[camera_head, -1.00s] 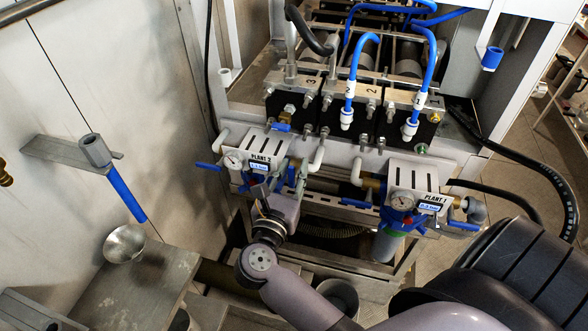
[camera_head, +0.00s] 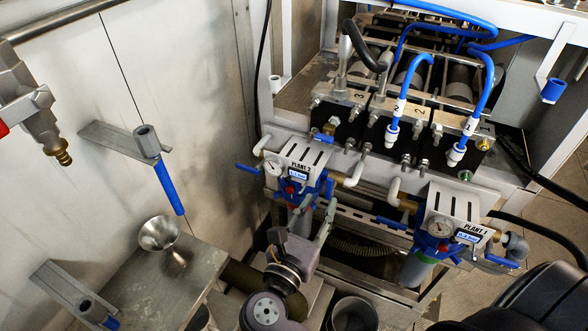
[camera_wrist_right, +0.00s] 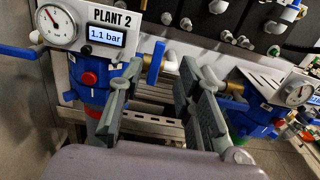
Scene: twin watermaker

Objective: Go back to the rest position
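My right gripper (camera_head: 302,228) is low in the head view, just below the white PLANT 2 panel (camera_head: 312,157). In the right wrist view its two grey fingers (camera_wrist_right: 160,88) stand apart with nothing between them. The PLANT 2 panel shows in the wrist view at the upper left (camera_wrist_right: 108,14), with a round gauge (camera_wrist_right: 57,24) and a display reading 1.1 bar (camera_wrist_right: 106,36). A red knob (camera_wrist_right: 89,78) on a blue body is below it. I cannot tell from the head view whether the fingers touch the blue parts behind them. My left gripper is not in view.
The PLANT 1 panel (camera_head: 452,204) is to the right, with blue handles sticking out. A steel funnel (camera_head: 159,232) and a hanging blue tube (camera_head: 169,187) are at the left. A fitting with a brass nozzle (camera_head: 62,157) hangs at the upper left wall.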

